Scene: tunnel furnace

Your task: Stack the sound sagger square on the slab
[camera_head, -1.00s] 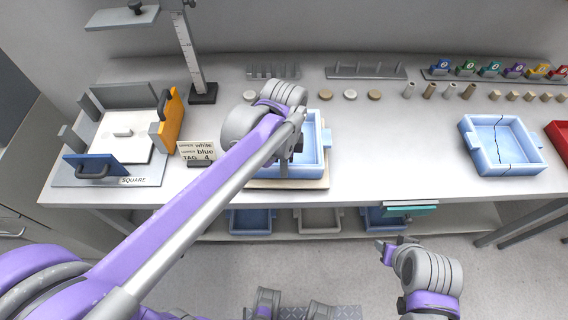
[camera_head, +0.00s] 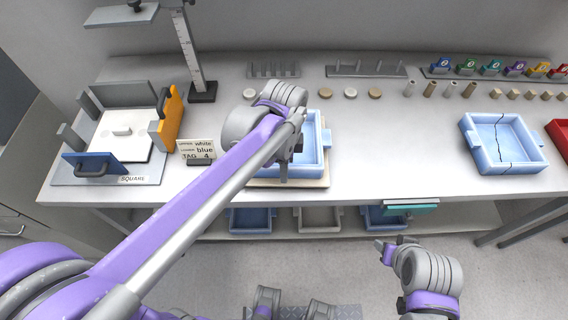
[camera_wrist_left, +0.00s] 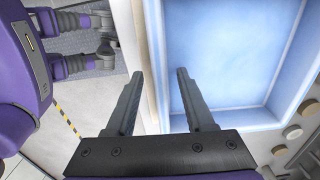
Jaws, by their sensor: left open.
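A light blue sagger (camera_head: 325,143) with no visible crack sits on a cream slab (camera_head: 310,184) at mid-table, partly hidden behind my left arm. My left gripper (camera_head: 291,170) is at its near wall, pointing down. In the left wrist view the open left gripper (camera_wrist_left: 159,72) has one finger on each side of the sagger's wall in the picture; contact cannot be told. The blue sagger's floor (camera_wrist_left: 235,45) looks empty there. A second light blue sagger (camera_head: 503,146), with a dark crack, stands at the right. My right gripper (camera_head: 392,247) hangs low before the table.
A squaring fixture (camera_head: 72,174) with blue and orange handled blocks stands at the left, behind it a height gauge (camera_head: 196,60). Small discs, pegs and coloured tags line the back. The table between the two saggers is clear.

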